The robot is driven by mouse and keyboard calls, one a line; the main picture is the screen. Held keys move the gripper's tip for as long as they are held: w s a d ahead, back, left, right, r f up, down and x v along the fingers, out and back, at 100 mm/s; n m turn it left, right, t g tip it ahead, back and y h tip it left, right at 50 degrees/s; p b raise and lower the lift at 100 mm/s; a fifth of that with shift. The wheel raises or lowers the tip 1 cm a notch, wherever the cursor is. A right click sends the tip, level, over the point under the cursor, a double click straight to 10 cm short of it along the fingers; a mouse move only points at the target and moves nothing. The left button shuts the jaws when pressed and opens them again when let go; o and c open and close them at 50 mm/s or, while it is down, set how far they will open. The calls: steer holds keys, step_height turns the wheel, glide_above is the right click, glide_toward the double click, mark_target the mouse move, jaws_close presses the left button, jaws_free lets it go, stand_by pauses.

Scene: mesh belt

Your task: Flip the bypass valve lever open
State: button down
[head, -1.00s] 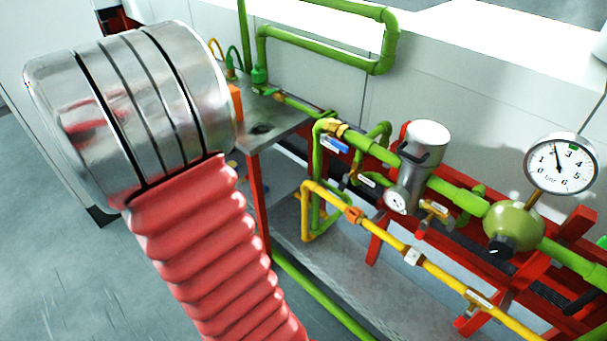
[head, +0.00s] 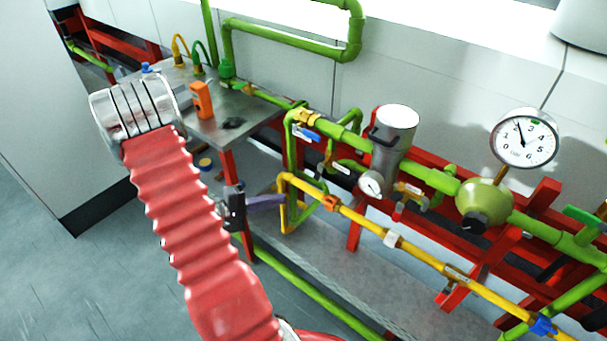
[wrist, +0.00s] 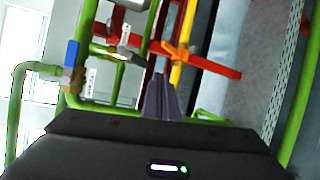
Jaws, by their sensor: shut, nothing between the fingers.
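The orange lever (wrist: 215,66) sits on a valve on the yellow bypass pipe (wrist: 181,40) and lies across that pipe in the wrist view. In the head view the orange valve (head: 330,203) is small, and the lever's angle is hard to read there. My gripper (head: 284,200) is left of that valve, by the yellow pipe's bend. In the wrist view my gripper's purple-grey fingers (wrist: 158,80) are together and empty. Their tips point to the left of and below the lever, with a visible gap in the picture. I cannot tell the distance in depth.
A blue-handled valve (head: 307,134) is on the green pipe above, and also shows in the wrist view (wrist: 72,54). A grey filter housing (head: 394,140) and a pressure gauge (head: 524,139) stand to the right. A metal table (head: 240,110) with a red leg is behind my arm.

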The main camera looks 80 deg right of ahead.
mark_target(319, 172)
steer(key=w+d+r+m+h, duration=0.3)
steer(key=d+r, duration=0.1)
steer(key=shift+d+h, duration=0.15)
steer(key=shift+h, duration=0.15)
steer(key=s+d+f, duration=0.1)
steer(key=s+d, duration=0.4)
steer(key=s, duration=0.5)
steer(key=shift+f, duration=0.25)
steer(key=shift+d+t, duration=0.1)
steer(key=shift+t, duration=0.2)
stand_by(0.3)
